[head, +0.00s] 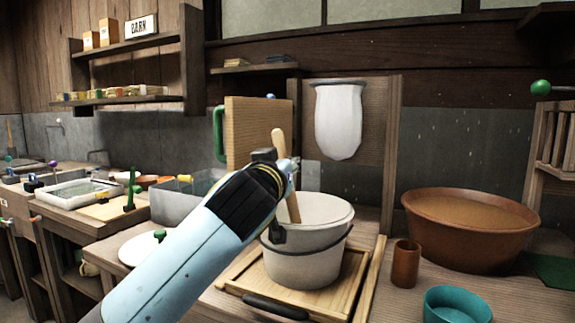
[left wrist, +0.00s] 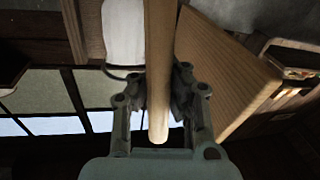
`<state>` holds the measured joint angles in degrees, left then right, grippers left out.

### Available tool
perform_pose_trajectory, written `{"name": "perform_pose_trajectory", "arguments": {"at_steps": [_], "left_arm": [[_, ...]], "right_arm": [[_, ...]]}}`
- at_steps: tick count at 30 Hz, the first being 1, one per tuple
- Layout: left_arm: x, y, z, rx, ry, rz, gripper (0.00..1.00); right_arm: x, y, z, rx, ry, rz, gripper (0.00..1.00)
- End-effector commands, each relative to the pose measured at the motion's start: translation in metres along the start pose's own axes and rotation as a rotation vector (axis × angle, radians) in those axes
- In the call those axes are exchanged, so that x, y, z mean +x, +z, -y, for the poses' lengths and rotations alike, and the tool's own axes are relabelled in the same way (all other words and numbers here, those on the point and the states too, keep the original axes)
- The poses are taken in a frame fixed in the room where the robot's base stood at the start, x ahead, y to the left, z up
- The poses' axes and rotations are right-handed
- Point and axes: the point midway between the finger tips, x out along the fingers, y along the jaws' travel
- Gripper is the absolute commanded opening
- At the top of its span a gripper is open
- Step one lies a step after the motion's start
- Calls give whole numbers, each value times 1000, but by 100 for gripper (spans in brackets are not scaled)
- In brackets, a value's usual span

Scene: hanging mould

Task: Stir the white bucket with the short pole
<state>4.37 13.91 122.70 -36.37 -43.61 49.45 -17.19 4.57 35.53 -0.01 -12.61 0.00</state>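The white bucket (head: 308,262) stands upright on a wooden slatted board, with a dark handle hanging over its side. My left gripper (head: 284,172) is above the bucket's left part and is closed around the short pole (head: 279,148), a pale wooden stick. The pole is nearly upright, slightly tilted, and its lower end reaches down into the bucket's mouth; the tip and the bucket's contents cannot be made out. In the left wrist view the pole (left wrist: 158,70) runs between both fingers (left wrist: 160,100). My right gripper is not in view.
A wide brown basin (head: 470,232), a brown cup (head: 405,264) and a teal bowl (head: 456,305) stand to the right. A white cloth-like shape (head: 338,120) hangs behind. A wooden board with a green handle (head: 219,133) stands behind the gripper. A grey tub (head: 175,203) is left.

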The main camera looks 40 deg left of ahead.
Motion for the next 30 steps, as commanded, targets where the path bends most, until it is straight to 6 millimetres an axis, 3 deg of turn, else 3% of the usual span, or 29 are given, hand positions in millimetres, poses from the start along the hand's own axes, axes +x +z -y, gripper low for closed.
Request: {"name": "perform_pose_trajectory", "arguments": {"at_steps": [1,24,30], "left_arm": [[-1,-10,0,0,1,-2,0],[-11,-85,1,0,1,-2,0],[-12,-89,2,0,0,0,0]], "right_arm": [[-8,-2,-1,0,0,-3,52],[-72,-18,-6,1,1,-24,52],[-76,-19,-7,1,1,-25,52]]}}
